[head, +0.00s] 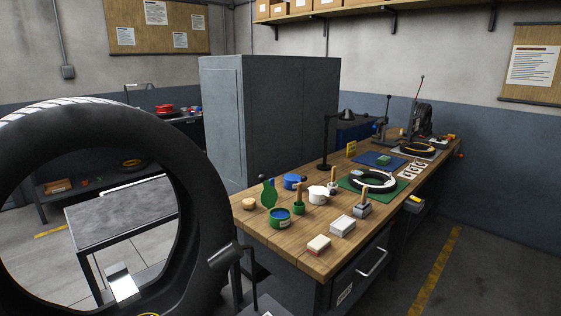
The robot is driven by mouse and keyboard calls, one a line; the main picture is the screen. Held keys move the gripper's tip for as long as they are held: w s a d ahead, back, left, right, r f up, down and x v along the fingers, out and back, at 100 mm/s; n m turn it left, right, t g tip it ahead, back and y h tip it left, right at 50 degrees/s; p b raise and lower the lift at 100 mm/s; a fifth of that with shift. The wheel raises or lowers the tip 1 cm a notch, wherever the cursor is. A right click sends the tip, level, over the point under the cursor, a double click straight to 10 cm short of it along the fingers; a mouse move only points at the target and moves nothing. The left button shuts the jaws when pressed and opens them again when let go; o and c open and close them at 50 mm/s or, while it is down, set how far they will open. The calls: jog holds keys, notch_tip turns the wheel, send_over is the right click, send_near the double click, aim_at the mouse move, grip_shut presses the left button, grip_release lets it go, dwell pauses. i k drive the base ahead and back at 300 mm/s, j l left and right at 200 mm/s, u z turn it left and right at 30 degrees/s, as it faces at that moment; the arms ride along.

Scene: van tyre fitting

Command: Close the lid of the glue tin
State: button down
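The glue tin (280,219) appears to be the green tin with a blue band near the front left of the wooden workbench. Its round green lid (269,194) stands up steeply at the tin's back left edge, so the tin is open. Whether a hinge joins them is too small to tell. My gripper is not in view.
A big tyre (205,200) fills the left foreground. A grey cabinet (270,120) stands behind.

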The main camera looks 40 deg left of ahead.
aim_at(269, 195)
jog(key=i+u, duration=0.15)
jog(key=i, duration=0.45)
jog(key=i+l+u, duration=0.15)
jog(key=i, duration=0.4)
jog(key=i+u, duration=0.2)
jog(key=u, duration=0.2)
jog(key=i+l+u, duration=0.1)
jog(key=i+u, duration=0.15)
jog(key=u, duration=0.15)
jog(key=i+l+u, duration=0.15)
jog(key=u, duration=0.3)
jog(key=i+u, duration=0.25)
jog(key=u, duration=0.2)
jog(key=i+l+u, duration=0.1)
jog(key=i+u, duration=0.2)
jog(key=u, duration=0.15)
jog(key=i+l+u, duration=0.15)
jog(key=u, duration=0.3)
jog(key=i+l, duration=0.05)
